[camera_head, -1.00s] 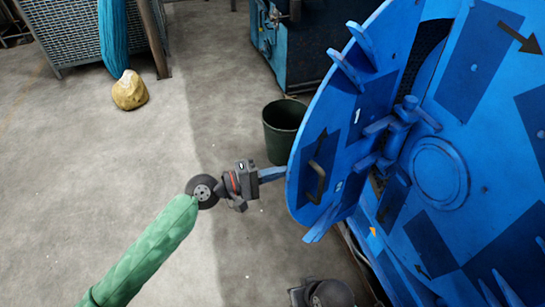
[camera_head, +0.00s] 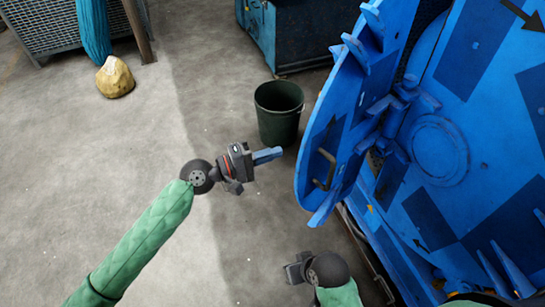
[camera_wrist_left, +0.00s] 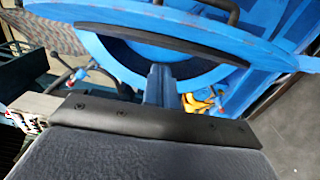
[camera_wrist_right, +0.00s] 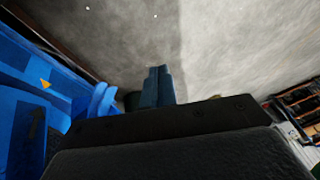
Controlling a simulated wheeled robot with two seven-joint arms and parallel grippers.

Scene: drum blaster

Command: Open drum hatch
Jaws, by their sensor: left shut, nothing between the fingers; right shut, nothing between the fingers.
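The blue drum hatch (camera_head: 352,110) stands swung out from the blue drum (camera_head: 440,150) on its hinge (camera_head: 400,105), leaving a gap between them. A dark handle (camera_head: 325,169) is on its lower left face. My left gripper (camera_head: 270,155) is shut and empty, a little left of the hatch edge, apart from it. In the left wrist view its closed blue fingers (camera_wrist_left: 160,85) point toward blue curved rims. My right gripper's dark wrist (camera_head: 325,268) shows low in the head view. Its closed fingers (camera_wrist_right: 157,87) are empty and point over bare floor in the right wrist view.
A dark green bin (camera_head: 279,112) stands on the floor just behind my left gripper. A yellowish rock (camera_head: 115,78) and a metal mesh crate (camera_head: 45,32) are at the upper left. A blue machine (camera_head: 292,35) is at the back.

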